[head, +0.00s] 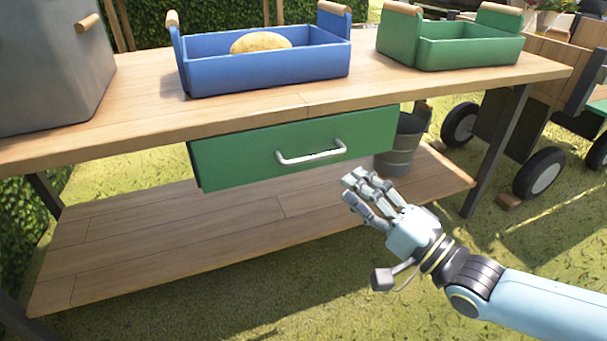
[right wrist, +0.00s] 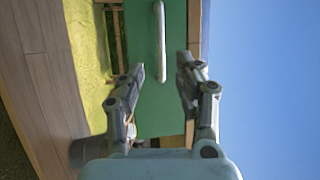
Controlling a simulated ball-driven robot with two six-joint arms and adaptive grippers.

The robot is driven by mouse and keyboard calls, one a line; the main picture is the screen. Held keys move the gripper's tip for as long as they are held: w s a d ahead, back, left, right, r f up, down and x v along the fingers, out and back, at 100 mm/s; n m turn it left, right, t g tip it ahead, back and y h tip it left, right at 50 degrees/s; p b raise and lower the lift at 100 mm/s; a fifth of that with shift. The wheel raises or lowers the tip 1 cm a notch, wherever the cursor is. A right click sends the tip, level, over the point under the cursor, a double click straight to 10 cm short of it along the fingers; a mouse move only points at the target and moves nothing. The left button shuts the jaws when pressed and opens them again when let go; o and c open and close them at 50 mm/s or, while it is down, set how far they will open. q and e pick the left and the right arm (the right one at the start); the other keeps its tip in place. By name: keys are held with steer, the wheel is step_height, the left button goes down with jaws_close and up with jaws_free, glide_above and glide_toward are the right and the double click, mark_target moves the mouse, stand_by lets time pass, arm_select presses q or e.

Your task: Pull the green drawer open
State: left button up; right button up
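The green drawer (head: 240,158) sits shut or nearly shut under the wooden table top, with a white bar handle (head: 311,153) on its front. My right gripper (head: 356,186) is in front of the drawer, below and to the right of the handle, apart from it. In the right wrist view its two fingers (right wrist: 160,78) are spread with nothing between them, and the handle (right wrist: 159,42) lies beyond the fingertips, between their lines. The green drawer front (right wrist: 160,100) fills the middle of that view. My left gripper does not show in either view.
On the table top (head: 290,103) stand a blue crate (head: 270,72) with a yellow potato-like item (head: 260,42), a green crate (head: 470,53) and a grey bin (head: 50,65). A lower shelf (head: 180,230) holds a metal bucket (head: 400,150). A wheeled cart (head: 540,110) stands at right.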

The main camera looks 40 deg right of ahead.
mark_target(314, 159)
steer(key=shift+b+x, duration=1.35)
steer(key=shift+x, duration=3.8)
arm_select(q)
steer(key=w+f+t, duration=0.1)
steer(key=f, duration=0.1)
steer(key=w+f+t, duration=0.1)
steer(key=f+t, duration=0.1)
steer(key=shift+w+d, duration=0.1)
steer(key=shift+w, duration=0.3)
arm_select(e)
jaws_close()
